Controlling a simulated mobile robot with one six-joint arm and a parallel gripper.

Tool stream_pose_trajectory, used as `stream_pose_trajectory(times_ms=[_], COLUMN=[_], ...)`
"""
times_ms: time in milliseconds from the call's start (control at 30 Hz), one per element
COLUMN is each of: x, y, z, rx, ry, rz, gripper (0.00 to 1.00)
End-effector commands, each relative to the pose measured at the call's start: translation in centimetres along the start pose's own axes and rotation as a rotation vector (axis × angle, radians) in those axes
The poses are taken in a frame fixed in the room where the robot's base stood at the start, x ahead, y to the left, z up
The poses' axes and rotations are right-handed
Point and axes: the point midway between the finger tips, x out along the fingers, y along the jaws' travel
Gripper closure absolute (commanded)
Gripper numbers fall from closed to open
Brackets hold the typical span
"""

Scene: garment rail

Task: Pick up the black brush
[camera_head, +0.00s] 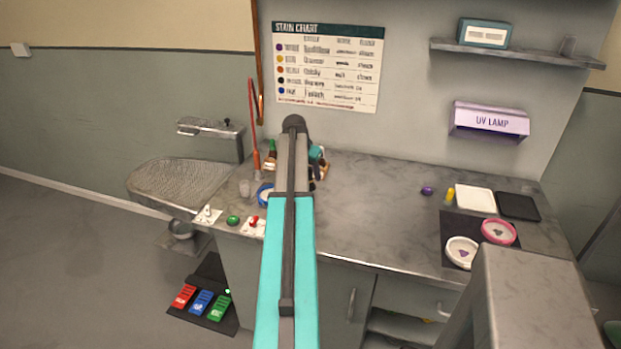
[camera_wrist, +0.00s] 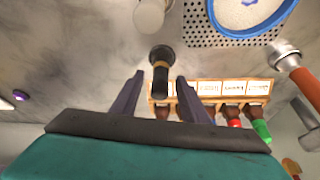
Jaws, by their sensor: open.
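A black brush (camera_wrist: 160,68) with a gold band shows in the wrist view, between and slightly beyond my fingertips. Its dark rounded end points to the top of the picture, and its lower part reaches between the fingers. My gripper (camera_wrist: 160,78) is open, one dark finger on each side of the brush, with gaps visible on both sides. I cannot tell the exact depth between fingers and brush. In the head view my own arm hides the brush and most of my gripper.
A wooden rack (camera_wrist: 222,87) with labels and several red- and green-ended items stands close behind the brush. A blue-rimmed dish (camera_wrist: 250,34) lies on a perforated plate, near a white round object (camera_wrist: 149,14). The counter's middle (camera_head: 370,205) is clear.

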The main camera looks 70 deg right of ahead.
Motion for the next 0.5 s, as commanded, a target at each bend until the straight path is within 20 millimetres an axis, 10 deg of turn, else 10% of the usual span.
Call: stream_pose_trajectory(times_ms=[167,400,500], x=[-0.03,-0.04,-0.05], y=[-0.03,-0.06,-0.08], z=[0.02,0.03,0.03], rx=[-0.001,-0.001,-0.001], ry=[0.0,0.0,0.0], rz=[0.0,0.0,0.0], gripper=[0.61,1.0,1.0])
